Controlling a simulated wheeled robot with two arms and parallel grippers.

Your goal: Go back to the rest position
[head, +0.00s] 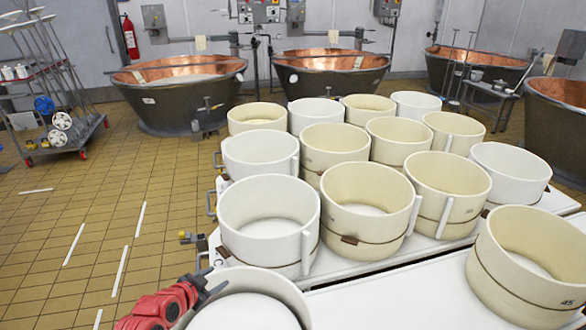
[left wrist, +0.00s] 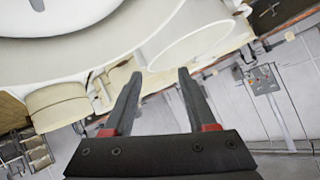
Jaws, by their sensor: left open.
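My left gripper (head: 208,288) comes in at the bottom left of the head view on a red arm, beside the rim of a white round mould (head: 270,275) cut off by the bottom edge. In the left wrist view my left gripper (left wrist: 160,73) shows two dark fingers apart, with nothing between them. Beyond the fingertips are large pale round moulds, seen tilted. Their exact distance from the fingers is hard to tell. My right gripper is not in view.
Several cream and white moulds, such as one white mould (head: 268,215), stand close together on white tables (head: 400,300). Copper vats (head: 180,85) stand behind. A metal rack (head: 50,90) is at far left. The tiled floor (head: 100,220) at left is mostly clear.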

